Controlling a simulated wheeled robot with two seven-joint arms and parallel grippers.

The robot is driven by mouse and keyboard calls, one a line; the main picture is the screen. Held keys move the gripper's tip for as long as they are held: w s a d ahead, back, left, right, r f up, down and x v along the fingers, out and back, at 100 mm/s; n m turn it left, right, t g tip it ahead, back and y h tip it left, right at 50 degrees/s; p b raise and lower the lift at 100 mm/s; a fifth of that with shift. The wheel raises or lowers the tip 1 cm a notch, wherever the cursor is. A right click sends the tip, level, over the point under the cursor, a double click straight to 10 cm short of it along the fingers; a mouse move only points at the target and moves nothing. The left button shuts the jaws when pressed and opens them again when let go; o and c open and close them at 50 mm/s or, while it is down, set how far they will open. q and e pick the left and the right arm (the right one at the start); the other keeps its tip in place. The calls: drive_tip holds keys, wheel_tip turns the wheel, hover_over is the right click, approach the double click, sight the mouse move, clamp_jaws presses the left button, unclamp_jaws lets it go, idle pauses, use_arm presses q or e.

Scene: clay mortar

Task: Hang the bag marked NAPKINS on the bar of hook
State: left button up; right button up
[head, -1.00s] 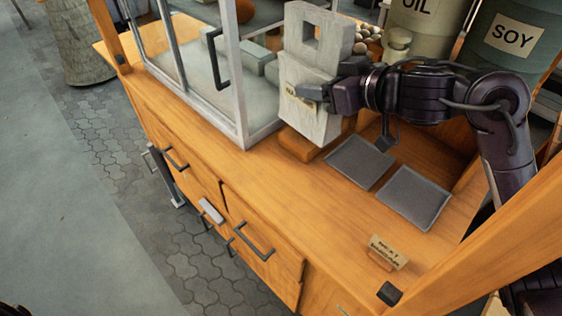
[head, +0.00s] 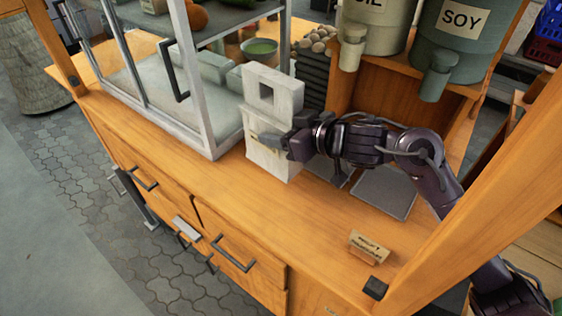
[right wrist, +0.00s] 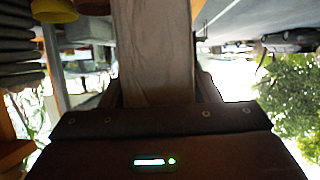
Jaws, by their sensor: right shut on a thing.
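A pale cloth bag (head: 268,165) with a square opening in its upper part hangs upright from my right gripper (head: 276,145), near the glass case. Its label is mostly covered by the fingers, so I cannot read it. My right gripper is shut on the bag's front. In the right wrist view, the bag (right wrist: 155,45) fills the space between the two fingers. A dark metal bracket (head: 133,197) stands out from the counter's front at left; I cannot tell whether it is the hook with the bar. My left gripper is not in view.
The glass case (head: 190,75) stands left of the bag. Grey trays (head: 385,192) lie right of it, below my arm. The SOY dispenser (head: 455,45) and another dispenser (head: 375,22) stand behind. A small sign (head: 368,246) is near the front edge. Drawer handles (head: 235,254) stick out in front.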

wheel_tip(320, 180, down, 8)
drive_tip(key=shift+f, duration=0.1)
idle(0.4)
drive_tip(key=shift+f, duration=0.15)
drive_tip(key=o, duration=1.3)
drive_tip(key=shift+f, duration=0.1)
